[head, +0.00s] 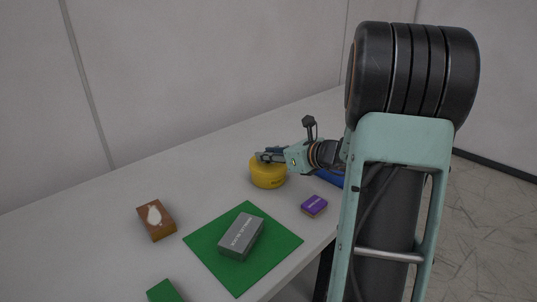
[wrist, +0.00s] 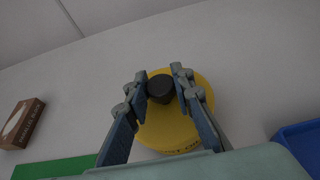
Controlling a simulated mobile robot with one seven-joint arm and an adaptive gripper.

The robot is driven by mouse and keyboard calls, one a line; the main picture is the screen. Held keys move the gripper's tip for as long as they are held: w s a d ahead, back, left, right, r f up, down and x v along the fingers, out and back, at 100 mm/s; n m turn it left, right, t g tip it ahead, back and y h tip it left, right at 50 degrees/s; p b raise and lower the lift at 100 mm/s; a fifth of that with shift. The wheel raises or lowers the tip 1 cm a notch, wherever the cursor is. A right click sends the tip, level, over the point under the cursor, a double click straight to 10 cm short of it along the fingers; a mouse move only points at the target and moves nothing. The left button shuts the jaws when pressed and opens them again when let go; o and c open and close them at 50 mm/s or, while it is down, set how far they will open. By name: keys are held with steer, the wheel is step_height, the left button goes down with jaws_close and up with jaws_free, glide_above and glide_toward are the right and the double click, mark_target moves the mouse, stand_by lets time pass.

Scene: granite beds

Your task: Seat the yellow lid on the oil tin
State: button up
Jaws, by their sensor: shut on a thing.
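A round yellow body (head: 268,173) with dark lettering on its side stands upright on the table, under my gripper (head: 266,156). In the wrist view the yellow top (wrist: 185,128) is seen from above, with a black knob (wrist: 160,89) in its middle. My gripper (wrist: 161,84) has its fingers on both sides of the knob and is shut on it. The lid and the tin look like one yellow shape; I see no clear seam or gap, so I cannot tell how the lid sits.
A green mat (head: 207,244) bears a grey box (head: 241,236). A brown box (head: 157,220) lies to its left, a purple box (head: 314,206) near the right edge, and a green block (head: 164,291) at the front. A blue container (wrist: 299,143) is partly visible. The table behind is clear.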

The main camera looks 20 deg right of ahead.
steer(key=o, duration=1.1)
steer(key=shift+o, duration=0.2)
steer(key=v, duration=1.2)
